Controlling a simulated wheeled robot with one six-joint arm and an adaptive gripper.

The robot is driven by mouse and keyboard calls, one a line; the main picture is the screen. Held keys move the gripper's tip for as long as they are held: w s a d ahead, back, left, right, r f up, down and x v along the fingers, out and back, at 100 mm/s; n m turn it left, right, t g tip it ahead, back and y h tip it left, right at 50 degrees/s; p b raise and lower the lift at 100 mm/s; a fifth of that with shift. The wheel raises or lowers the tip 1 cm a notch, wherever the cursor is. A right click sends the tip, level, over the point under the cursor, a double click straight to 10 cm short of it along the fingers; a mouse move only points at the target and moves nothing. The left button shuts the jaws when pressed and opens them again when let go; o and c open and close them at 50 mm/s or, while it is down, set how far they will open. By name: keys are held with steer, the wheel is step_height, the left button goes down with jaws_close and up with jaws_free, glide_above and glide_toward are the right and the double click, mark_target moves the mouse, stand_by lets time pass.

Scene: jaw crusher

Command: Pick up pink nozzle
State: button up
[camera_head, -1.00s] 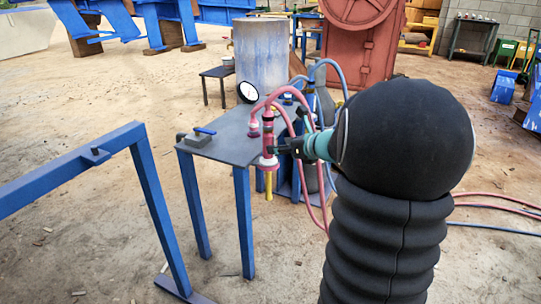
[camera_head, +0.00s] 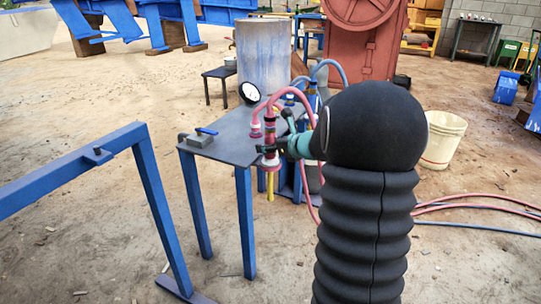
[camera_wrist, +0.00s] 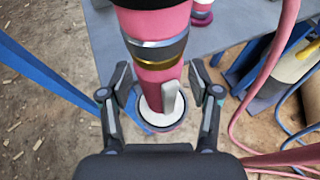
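The pink nozzle (camera_head: 269,135) stands upright at the edge of the grey table, with a yellow piece below it and a pink hose at its top. In the wrist view the nozzle (camera_wrist: 158,72) has silver and gold bands and a white-ringed lower end with a grey lever. My gripper (camera_wrist: 162,80) is open, with one finger on each side of the nozzle and small gaps visible. In the head view my gripper (camera_head: 266,149) overlaps the nozzle, and its fingers are small there. A second, smaller pink-and-white fitting (camera_head: 255,129) is to the left.
The grey table (camera_head: 225,146) carries a dial gauge (camera_head: 249,93) and a blue-handled clamp (camera_head: 203,136). A blue frame (camera_head: 155,205) stands at the left. Pink and blue hoses (camera_head: 470,207) lie to the right. A white bucket (camera_head: 442,139) stands behind my arm.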

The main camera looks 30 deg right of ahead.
jaws_close()
steer(key=shift+r, duration=0.1)
step_height(320, 180, up, 18)
steer(key=p, duration=0.3)
steer(key=shift+f+p, duration=0.2)
steer(key=shift+p, duration=0.15)
step_height(320, 180, up, 20)
stand_by(1.8)
